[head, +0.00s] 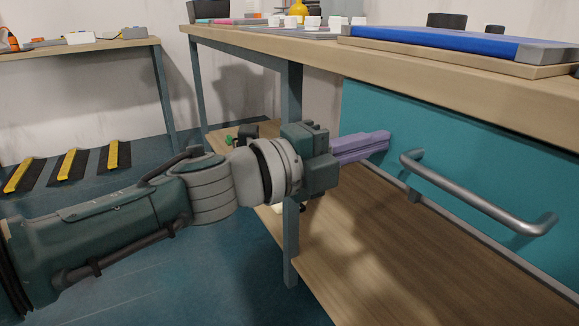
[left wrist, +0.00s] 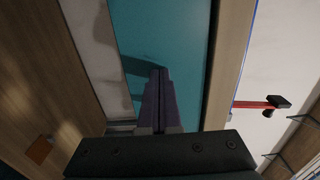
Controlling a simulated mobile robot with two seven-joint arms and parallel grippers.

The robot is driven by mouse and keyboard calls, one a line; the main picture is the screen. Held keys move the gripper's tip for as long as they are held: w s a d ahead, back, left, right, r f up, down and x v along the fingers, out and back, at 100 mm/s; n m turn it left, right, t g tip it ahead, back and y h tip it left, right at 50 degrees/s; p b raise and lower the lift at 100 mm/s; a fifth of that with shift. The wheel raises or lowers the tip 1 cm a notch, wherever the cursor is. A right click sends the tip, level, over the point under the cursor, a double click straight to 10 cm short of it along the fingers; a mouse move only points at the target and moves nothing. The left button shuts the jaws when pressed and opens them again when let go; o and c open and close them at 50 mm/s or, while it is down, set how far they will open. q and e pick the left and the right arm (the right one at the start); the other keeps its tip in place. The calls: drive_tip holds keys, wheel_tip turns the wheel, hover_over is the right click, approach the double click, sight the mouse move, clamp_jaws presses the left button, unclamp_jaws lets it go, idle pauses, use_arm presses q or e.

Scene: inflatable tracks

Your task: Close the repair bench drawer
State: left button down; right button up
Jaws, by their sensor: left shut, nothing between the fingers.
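The teal drawer front (head: 365,118) of the repair bench is at the right of the head view, under the wooden benchtop (head: 420,68). A grey bar handle (head: 480,199) is fixed across it. My left gripper (head: 386,141) is shut and empty, its purple fingers pointing at the drawer front just left of the handle. In the left wrist view the closed fingers (left wrist: 158,75) point at the teal panel (left wrist: 165,35), with a shadow beside them. I cannot tell whether the fingertips touch it. My right gripper is not in view.
A wooden lower shelf (head: 375,250) lies below the drawer. A blue mat (head: 440,42) and several small items lie on the benchtop. A bench leg (head: 290,235) stands behind my left wrist. Black and yellow strips (head: 70,163) are on the floor at left, near a second table (head: 75,48).

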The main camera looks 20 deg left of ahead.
use_arm(q)
drive_tip(key=shift+w+d+f, duration=0.15)
drive_tip(key=shift+w+d, duration=0.3)
drive_tip(key=shift+w, duration=0.1)
drive_tip(key=shift+a, duration=0.1)
